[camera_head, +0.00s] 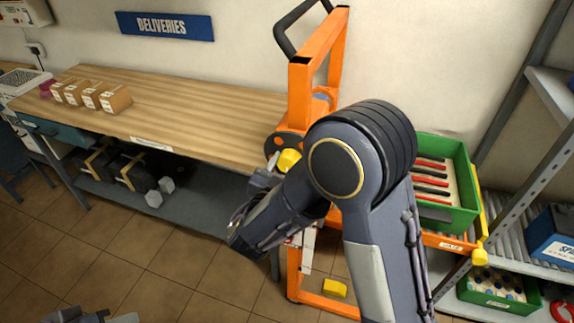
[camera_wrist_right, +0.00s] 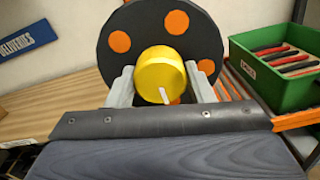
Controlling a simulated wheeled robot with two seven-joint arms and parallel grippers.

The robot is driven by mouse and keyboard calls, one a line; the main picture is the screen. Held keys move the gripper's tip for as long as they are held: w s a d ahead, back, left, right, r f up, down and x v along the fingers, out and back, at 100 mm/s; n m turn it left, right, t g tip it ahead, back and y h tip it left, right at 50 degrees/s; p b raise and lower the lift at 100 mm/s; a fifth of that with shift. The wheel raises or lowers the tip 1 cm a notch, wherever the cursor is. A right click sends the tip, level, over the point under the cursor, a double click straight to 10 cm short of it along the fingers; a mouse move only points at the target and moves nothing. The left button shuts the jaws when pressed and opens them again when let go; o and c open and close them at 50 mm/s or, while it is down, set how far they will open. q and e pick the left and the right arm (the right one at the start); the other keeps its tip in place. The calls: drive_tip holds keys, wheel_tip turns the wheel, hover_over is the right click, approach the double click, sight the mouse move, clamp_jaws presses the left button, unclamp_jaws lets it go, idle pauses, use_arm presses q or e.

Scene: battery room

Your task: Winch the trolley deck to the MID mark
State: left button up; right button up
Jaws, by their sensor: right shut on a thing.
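The orange trolley (camera_head: 301,93) stands upright against the wall. Its dark winch wheel with orange spots (camera_wrist_right: 120,41) fills the top of the right wrist view. My right gripper (camera_head: 272,167) is shut on the yellow crank knob (camera_wrist_right: 161,72), with a finger on each side of it. The knob also shows in the head view (camera_head: 289,160). The orange deck (camera_head: 436,240) shows to the right of my arm, carrying a green crate (camera_head: 462,192). A pale strip (camera_head: 308,250) runs down the mast; its marks are unreadable. My left gripper (camera_head: 92,317) is partly cut off at the bottom left.
A wooden workbench (camera_head: 200,105) with small cartons (camera_head: 92,94) stands left of the trolley. Metal shelving (camera_head: 505,210) with bins is close on the right. A yellow block (camera_head: 335,288) is low by the trolley's base. The tiled floor (camera_head: 130,250) at front left is clear.

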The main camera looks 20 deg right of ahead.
drive_tip(key=n+p, duration=0.1)
drive_tip(key=n, duration=0.1)
drive_tip(key=shift+r+n+p, duration=0.15)
drive_tip(key=shift+n+p, duration=0.2)
drive_tip(key=shift+n, duration=0.05)
drive_tip(key=shift+n+p, duration=1.3)
drive_tip(key=shift+n, duration=0.6)
drive_tip(key=shift+f, duration=0.2)
drive_tip(key=o, duration=1)
